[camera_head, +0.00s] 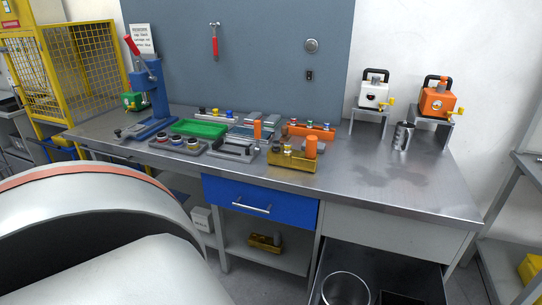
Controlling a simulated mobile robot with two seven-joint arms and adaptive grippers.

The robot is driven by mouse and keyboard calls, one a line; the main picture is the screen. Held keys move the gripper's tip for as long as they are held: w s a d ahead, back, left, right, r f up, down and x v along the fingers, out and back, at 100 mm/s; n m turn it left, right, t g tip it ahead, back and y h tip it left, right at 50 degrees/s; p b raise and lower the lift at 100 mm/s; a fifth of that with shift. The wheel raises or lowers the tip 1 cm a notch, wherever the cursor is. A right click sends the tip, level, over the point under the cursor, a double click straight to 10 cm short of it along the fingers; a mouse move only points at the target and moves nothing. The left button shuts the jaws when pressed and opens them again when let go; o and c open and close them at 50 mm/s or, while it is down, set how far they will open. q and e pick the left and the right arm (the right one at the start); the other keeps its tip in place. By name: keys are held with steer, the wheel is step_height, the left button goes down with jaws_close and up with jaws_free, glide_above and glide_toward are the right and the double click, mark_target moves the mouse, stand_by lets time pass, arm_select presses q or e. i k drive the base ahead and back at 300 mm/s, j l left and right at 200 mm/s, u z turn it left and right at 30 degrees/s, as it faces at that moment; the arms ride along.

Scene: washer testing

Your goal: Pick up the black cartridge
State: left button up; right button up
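No black cartridge can be told for sure at this size. A grey tray (164,146) on the left part of the steel bench (350,182) holds several small round dark pieces. A yellow holder (292,163) with an orange cylinder (311,146) stands at the bench's front edge. Neither of my grippers is in view. A large pale rounded form with an orange band, likely part of my own arm, fills the lower left and hides what is behind it.
A blue press (151,92) stands at the bench's left, beside a green tray (199,128). White (374,94) and orange (437,101) units sit on stands at the right, near a metal cup (402,136). The bench's right front is clear. A blue drawer (262,203) is shut below.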

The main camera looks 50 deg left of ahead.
mark_target(276, 144)
steer(key=k+j+u, duration=0.1)
steer(key=u, duration=1.45)
steer(key=i+j, duration=0.3)
steer(key=j, duration=0.2)
steer(key=i+j+z, duration=0.15)
steer(key=j+z, duration=0.15)
steer(key=i+j+z, duration=0.15)
steer(key=j+z, duration=0.15)
steer(key=j, duration=0.1)
